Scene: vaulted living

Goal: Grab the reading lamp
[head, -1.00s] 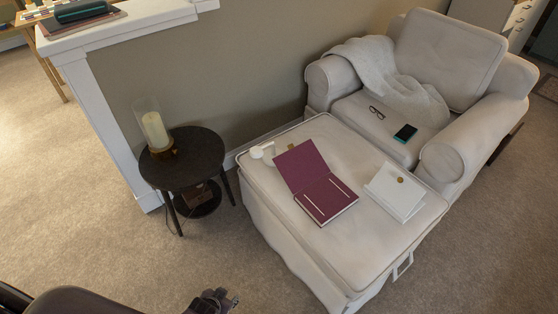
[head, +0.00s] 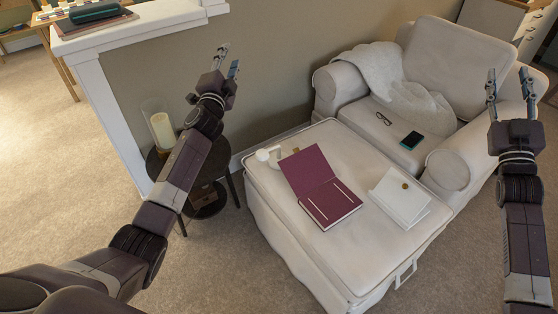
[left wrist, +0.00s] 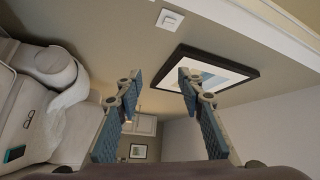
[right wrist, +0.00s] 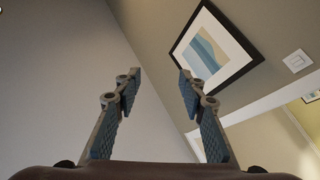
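A small white object with a rounded head (head: 268,155), which looks like the reading lamp, sits on the far left corner of the cream ottoman (head: 290,255). My left gripper (head: 228,60) is raised, open and empty, above and left of it in the head view. In the left wrist view its spread fingers (left wrist: 159,80) have only room between them. My right gripper (head: 508,74) is raised at the right, in front of the armchair in the picture, far from the lamp. The right wrist view shows its fingers (right wrist: 157,78) apart and empty.
A dark round side table (head: 219,160) with a glass-shaded candle (head: 162,131) stands left, partly behind my left arm. The armchair (head: 448,65) holds a throw, glasses and a phone (head: 412,140).

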